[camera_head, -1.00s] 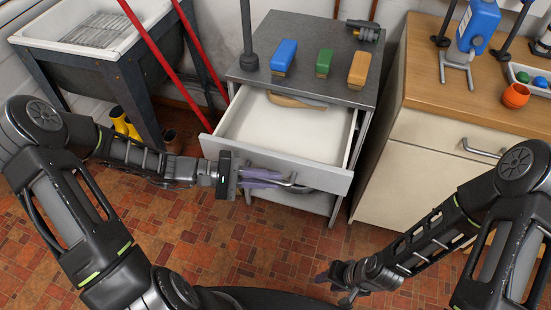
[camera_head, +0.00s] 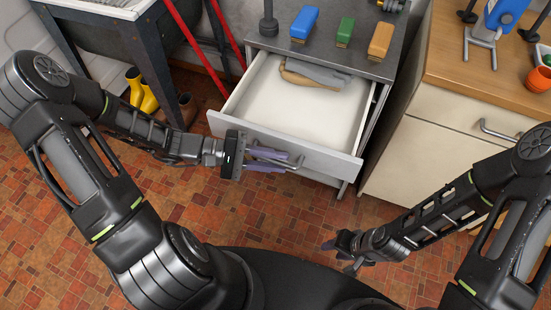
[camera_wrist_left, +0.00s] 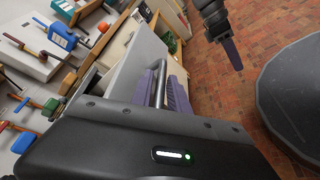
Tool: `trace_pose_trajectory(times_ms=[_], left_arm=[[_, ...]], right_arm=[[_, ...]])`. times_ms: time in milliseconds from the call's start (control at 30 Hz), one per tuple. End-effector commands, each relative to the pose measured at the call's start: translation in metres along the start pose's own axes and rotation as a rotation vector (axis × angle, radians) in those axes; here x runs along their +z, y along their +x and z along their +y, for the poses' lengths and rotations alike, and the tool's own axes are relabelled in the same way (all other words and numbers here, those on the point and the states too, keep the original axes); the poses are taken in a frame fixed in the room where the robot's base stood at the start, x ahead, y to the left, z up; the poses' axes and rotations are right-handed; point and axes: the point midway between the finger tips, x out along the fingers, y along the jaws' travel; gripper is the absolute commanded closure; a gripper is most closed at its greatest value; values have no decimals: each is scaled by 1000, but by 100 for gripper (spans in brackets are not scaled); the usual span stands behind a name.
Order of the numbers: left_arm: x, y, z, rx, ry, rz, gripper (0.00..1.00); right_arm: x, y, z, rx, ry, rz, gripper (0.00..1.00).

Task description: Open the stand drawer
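The grey stand (camera_head: 392,52) has its top drawer (camera_head: 340,162) pulled well out, showing its white inside. A tool with a wooden handle and a grey part (camera_head: 318,76) lies at the back of the drawer. My left gripper (camera_head: 268,159) is at the drawer front, its purple fingers on both sides of the bar handle (camera_head: 298,161). In the left wrist view the handle (camera_wrist_left: 160,82) lies between the fingers, which look closed on it. My right gripper (camera_head: 338,250) hangs low over the floor, apart from the stand; its finger opening is unclear.
A wooden-topped cabinet (camera_head: 440,125) is close on the right. Red poles (camera_head: 188,48), yellow boots (camera_head: 142,92) and a tub stand are at left. The tiled floor before the drawer is open.

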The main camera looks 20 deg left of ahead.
Motion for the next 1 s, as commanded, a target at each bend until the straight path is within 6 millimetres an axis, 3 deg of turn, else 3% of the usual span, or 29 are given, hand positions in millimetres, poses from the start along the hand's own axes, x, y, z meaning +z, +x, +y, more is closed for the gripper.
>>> trace_pose_trajectory(times_ms=[267,700,1000], left_arm=[[-1,-10,0,0,1,3,79],[-1,-74,0,0,0,2,79],[0,-78,0,0,0,0,79]], right_arm=[[0,0,0,0,0,0,62],[0,2,1,0,0,0,62],[0,2,1,0,0,0,62]])
